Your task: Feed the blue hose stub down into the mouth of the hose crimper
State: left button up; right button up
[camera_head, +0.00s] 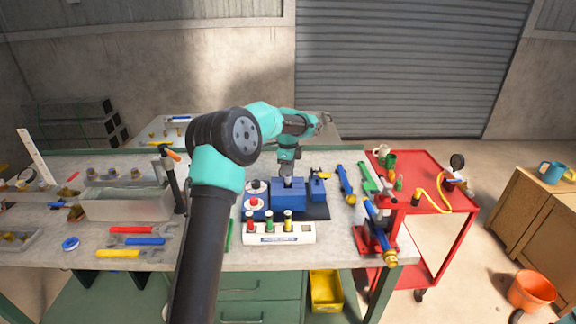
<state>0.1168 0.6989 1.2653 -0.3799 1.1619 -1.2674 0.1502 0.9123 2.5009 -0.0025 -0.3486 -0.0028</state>
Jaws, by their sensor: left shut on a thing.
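My left arm reaches up from the bottom, and its wrist points down over the middle of the bench. My left gripper (288,173) is shut, small and partly hard to make out. A bit of blue under its fingertips looks like the blue hose stub (287,181); most of it is hidden by the fingers. Directly below is a blue block-shaped machine, which looks like the hose crimper (288,197), on a dark base. I cannot tell whether the stub touches the crimper or is inside its mouth. My right gripper is not in view.
A white rack (279,239) with red, yellow and green pieces stands in front of the crimper. Round red-and-white parts (254,204) sit to its left, a small blue device (317,190) to its right. Wrenches (140,230) and a clear bin (128,205) lie left; a red cart (437,190) stands right.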

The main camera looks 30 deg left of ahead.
aim_at(288, 178)
pick_arm(q)
jog(key=shift+f, duration=0.25)
dwell(0.7)
jog(key=shift+f, duration=1.25)
jog(key=shift+f, duration=0.2)
jog(key=shift+f, duration=0.55)
jog(key=o, duration=1)
jog(key=shift+r, duration=0.1)
jog(key=shift+r, duration=2.85)
jog(key=shift+s+d, duration=0.1)
